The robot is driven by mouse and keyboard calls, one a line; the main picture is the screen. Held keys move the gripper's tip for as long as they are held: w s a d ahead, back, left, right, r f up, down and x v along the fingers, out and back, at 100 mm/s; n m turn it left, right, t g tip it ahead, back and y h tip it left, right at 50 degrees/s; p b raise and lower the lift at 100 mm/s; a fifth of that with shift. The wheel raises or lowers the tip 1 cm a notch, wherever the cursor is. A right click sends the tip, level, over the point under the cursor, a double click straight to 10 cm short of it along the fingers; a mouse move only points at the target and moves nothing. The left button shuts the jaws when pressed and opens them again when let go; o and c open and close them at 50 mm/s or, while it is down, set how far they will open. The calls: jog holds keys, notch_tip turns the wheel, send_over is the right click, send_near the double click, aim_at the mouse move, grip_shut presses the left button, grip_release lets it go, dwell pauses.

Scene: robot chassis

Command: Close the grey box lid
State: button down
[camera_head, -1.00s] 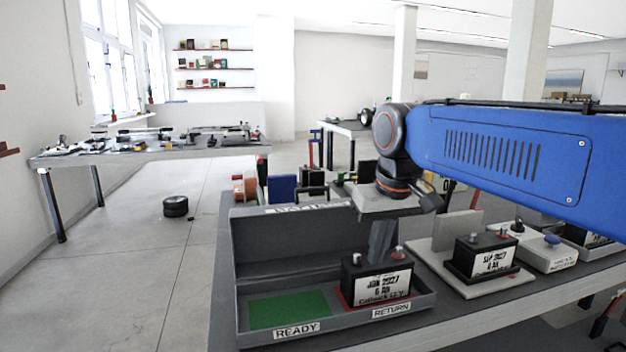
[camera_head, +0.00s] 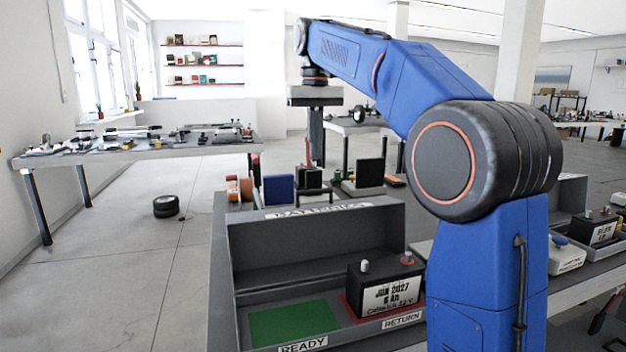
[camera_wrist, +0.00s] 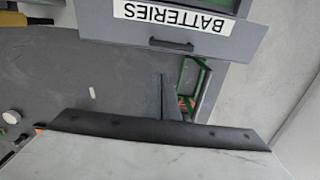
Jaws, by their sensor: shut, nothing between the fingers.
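The grey box (camera_head: 240,320) stands open on the bench in the head view. Its lid (camera_head: 320,245) is raised at the back, with a BATTERIES label on its top edge. A black battery (camera_head: 385,285) sits on the red RETURN side; the green READY pad (camera_head: 292,320) is bare. My gripper (camera_head: 316,160) points down, shut and empty, above and behind the raised lid, apart from it. In the wrist view the lid (camera_wrist: 240,42) shows at the top with its label upside down and a dark handle (camera_wrist: 171,45). My shut fingers (camera_wrist: 166,98) lie below it in the picture.
Behind the box, the bench holds a blue block (camera_head: 279,189), an orange spool (camera_head: 240,190) and a black panel (camera_head: 370,172). My arm covers the right end of the box. More battery stands (camera_head: 597,232) are at the right. A tyre (camera_head: 166,206) lies on the floor.

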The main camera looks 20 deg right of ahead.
notch_tip(320, 180, down, 8)
jog(key=s, duration=0.2)
jog(key=shift+s+a, duration=0.25)
dwell(0.6)
jog(key=shift+s, duration=0.15)
